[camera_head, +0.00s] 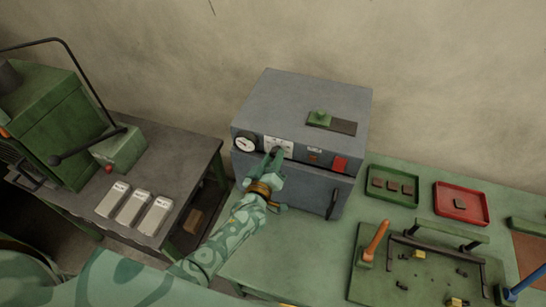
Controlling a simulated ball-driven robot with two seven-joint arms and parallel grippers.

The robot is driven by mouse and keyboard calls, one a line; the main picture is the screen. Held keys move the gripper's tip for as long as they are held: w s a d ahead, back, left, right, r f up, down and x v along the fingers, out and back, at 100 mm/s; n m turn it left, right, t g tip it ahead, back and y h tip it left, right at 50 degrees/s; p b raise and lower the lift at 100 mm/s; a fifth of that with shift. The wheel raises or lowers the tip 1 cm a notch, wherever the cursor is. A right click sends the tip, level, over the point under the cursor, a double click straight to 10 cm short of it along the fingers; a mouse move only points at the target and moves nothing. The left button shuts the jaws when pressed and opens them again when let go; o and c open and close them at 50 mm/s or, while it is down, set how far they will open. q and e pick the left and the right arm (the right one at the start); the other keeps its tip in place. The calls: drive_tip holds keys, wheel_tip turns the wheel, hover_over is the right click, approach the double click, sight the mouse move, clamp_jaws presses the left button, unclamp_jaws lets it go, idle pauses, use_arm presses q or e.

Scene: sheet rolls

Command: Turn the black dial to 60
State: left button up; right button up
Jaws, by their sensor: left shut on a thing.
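A grey box-shaped machine (300,95) stands on the green bench, with a control strip along its front. A white scale plate (286,146) sits on this strip, just right of a round white gauge (245,145). My left gripper (275,154) reaches up from below to this plate and is shut on the black dial there. The fingers hide most of the dial, and its pointer and numbers are too small to read. My right gripper is not in view.
A red switch (340,164) and a dark door handle (333,204) are right of the gripper. A green tray (392,198) and a red tray (461,216) lie right of the machine. Labelled pale blocks (134,207) lie on the left table.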

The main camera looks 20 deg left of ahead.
use_arm(q)
drive_tip(key=shift+f+m, duration=0.1)
drive_tip(key=shift+m, duration=1.5)
drive_tip(key=o, duration=1)
drive_tip(key=shift+c, duration=0.2)
drive_tip(key=s, duration=1.6)
drive_tip(key=shift+s+a, duration=0.2)
drive_tip(key=shift+a, duration=0.05)
drive_tip(key=shift+s, duration=0.1)
